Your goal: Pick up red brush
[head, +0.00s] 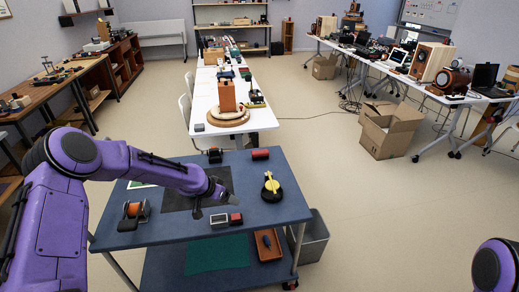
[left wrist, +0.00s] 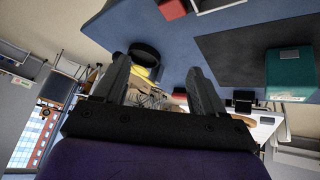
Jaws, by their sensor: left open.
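Two red things lie on the blue cart top (head: 170,229), and I cannot tell surely which is the red brush. One is a short red roll with dark ends (head: 260,155) at the far edge. The other is a red block with a grey, pale-faced part (head: 235,218) near the front; its red part also shows at the top of the left wrist view (left wrist: 172,8). My left gripper (head: 220,194) is above the cart, between the dark mat and the black disc. Its fingers (left wrist: 160,85) are apart with nothing between them. My right gripper is out of view.
A black disc with a yellow piece (head: 272,188) stands right of my gripper. An orange spool (head: 134,212) sits at the left and a dark roll (head: 215,155) at the back. A dark mat (head: 180,200) lies under my forearm. A long white table (head: 204,104) stands beyond.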

